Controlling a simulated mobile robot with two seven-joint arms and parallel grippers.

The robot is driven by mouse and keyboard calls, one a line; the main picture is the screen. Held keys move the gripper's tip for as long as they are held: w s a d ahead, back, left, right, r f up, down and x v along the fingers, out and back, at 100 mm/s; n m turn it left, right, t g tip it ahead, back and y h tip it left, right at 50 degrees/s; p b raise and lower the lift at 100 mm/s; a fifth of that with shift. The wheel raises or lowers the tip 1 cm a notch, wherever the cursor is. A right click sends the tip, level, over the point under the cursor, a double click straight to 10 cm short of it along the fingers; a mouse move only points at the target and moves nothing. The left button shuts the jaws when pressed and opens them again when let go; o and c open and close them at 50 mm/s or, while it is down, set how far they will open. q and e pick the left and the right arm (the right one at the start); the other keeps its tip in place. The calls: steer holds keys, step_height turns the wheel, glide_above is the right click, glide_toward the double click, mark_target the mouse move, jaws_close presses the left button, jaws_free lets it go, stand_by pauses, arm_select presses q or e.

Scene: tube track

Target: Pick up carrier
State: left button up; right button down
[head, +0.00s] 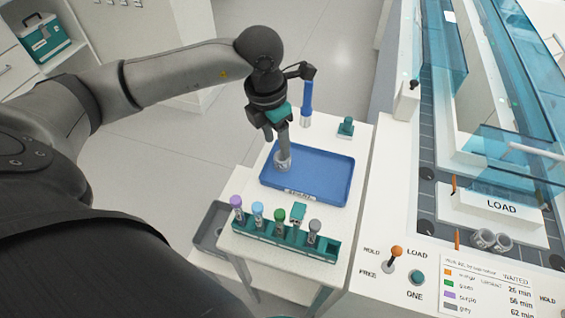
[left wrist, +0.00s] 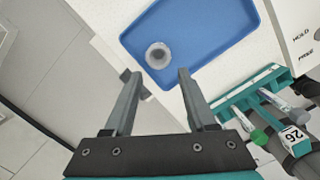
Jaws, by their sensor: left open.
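A small grey round carrier (head: 282,163) stands in the left part of the blue tray (head: 318,196) on the white table. It also shows in the left wrist view (left wrist: 158,54), with its round opening facing up, just beyond my fingertips. My left gripper (head: 283,148) points down at the carrier in the head view and partly covers it. In the left wrist view the left gripper (left wrist: 156,74) has its fingers spread with nothing between them. Whether a fingertip touches the carrier is hard to tell. My right gripper is not in view.
A teal rack (head: 285,238) with several capped tubes stands at the table's front edge. A blue upright cylinder (head: 307,103) and a small teal object (head: 346,127) stand behind the tray. Grey carriers (head: 484,240) sit by the LOAD sign on the track at right.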

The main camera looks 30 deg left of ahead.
mark_target(281, 165)
arm_select(q)
steer(key=shift+w+f, duration=0.1)
steer(key=shift+f, duration=0.8)
steer(key=shift+w+f, duration=0.1)
steer(key=shift+f, duration=0.15)
steer(key=f, duration=0.2)
steer(key=w+f+b, duration=0.1)
steer(key=f, duration=0.1)
steer(key=shift+w+d+f+b, duration=0.1)
steer(key=shift+d+f+b, duration=0.1)
steer(key=shift+b, duration=0.1)
steer(key=shift+f, duration=0.15)
steer(key=c, duration=0.6)
steer(key=shift+c, duration=0.2)
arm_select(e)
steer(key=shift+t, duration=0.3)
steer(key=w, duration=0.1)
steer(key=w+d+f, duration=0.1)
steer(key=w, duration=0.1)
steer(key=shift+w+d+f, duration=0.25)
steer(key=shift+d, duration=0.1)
